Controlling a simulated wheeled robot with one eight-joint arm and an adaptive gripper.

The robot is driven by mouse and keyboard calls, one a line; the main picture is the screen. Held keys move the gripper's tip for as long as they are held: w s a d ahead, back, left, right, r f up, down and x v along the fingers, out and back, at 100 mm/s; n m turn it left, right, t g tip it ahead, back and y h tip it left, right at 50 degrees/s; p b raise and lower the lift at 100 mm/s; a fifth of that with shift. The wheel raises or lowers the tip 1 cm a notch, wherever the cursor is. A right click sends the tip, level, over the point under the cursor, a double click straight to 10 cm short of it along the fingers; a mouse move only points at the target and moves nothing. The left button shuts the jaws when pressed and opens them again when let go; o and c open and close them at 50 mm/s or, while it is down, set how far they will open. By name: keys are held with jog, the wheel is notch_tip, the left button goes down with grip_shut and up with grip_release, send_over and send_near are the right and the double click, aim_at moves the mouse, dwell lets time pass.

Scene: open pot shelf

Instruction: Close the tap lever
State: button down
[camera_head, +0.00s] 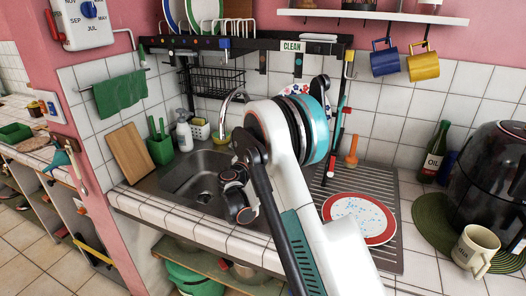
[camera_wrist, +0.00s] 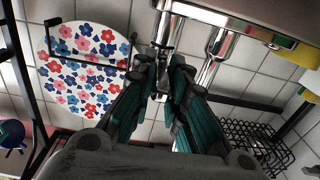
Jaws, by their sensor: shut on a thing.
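The chrome tap shows in the head view as a curved spout (camera_head: 229,100) above the sink, with its lower part hidden behind my arm. In the wrist view the chrome tap body (camera_wrist: 240,17) runs along the top, close to my gripper. A narrow chrome part that looks like the tap lever (camera_wrist: 165,32) points down between my fingertips. My gripper (camera_wrist: 163,66) is shut on this lever, with one dark-tipped teal finger on each side. In the head view my arm hides the gripper and the lever.
A floral plate (camera_wrist: 85,65) stands in a rack left of the gripper in the wrist view. A black wire basket (camera_wrist: 255,145) is at lower right. The sink (camera_head: 190,178) lies below the shelf. A red-rimmed plate (camera_head: 358,219) lies on the drainboard.

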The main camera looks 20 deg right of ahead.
jog(key=shift+a, duration=0.1)
dwell(0.3)
jog(key=c, duration=1.6)
grip_release()
jog(key=shift+o, duration=0.2)
jog(key=v, duration=1.2)
jog(key=shift+w+a, duration=0.15)
jog(key=shift+w, duration=0.05)
jog(key=shift+o, duration=0.2)
